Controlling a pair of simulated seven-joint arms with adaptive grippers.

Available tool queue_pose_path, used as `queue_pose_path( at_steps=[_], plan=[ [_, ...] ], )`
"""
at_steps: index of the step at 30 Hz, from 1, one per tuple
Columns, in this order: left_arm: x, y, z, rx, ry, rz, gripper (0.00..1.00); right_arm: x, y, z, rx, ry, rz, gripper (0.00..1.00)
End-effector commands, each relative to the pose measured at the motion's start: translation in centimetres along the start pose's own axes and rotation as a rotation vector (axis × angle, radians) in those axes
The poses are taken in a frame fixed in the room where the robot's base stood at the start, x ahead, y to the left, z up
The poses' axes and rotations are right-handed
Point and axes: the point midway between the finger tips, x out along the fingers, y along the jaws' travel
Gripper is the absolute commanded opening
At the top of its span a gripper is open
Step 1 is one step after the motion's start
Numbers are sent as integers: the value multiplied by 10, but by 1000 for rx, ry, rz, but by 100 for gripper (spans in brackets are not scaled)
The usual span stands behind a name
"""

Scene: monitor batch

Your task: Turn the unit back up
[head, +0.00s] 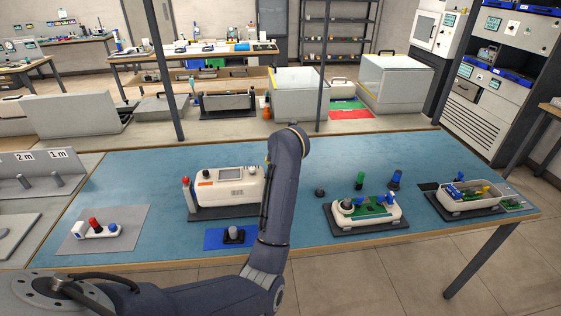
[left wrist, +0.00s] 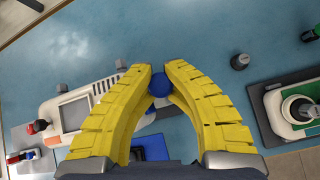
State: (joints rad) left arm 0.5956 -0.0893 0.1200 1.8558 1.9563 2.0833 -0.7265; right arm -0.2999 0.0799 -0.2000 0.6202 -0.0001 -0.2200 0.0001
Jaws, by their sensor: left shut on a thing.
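The white unit (head: 228,188) with a small screen and a red lamp on its left stands on a dark base on the blue table. My left arm hides its right end in the head view. It also shows at the left of the left wrist view (left wrist: 72,112). My left gripper (left wrist: 159,80) has yellow fingers that close in on a round blue knob (left wrist: 159,86) at the unit's right end. I cannot tell whether the knob is fixed to the unit. In the head view this gripper is hidden behind my arm. My right gripper is in neither view.
A dark stud (head: 320,192), a green-topped unit (head: 398,212) and an open tray-like unit (head: 485,204) stand to the right.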

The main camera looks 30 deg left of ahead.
Motion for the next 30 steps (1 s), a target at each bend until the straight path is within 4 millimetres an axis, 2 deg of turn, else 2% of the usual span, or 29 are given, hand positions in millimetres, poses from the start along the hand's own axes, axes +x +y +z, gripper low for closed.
queue_pose_path(
  at_steps=[1, 5, 6, 15, 24, 30],
  plan=[
    [-4, 0, 7, 3, -16, 0, 0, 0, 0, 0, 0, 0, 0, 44],
    [-4, 0, 7, 3, -16, 0, 0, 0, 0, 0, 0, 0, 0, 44],
    [-4, 0, 7, 3, -16, 1, 12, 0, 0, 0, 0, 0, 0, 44],
    [-2, 0, 4, 2, -9, 1, 46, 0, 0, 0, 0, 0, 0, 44],
    [-4, 0, 3, 1, -6, 1, 46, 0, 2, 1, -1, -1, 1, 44],
    [-26, -1, 3, -1, -9, -2, 46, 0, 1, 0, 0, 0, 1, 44]
  ],
)
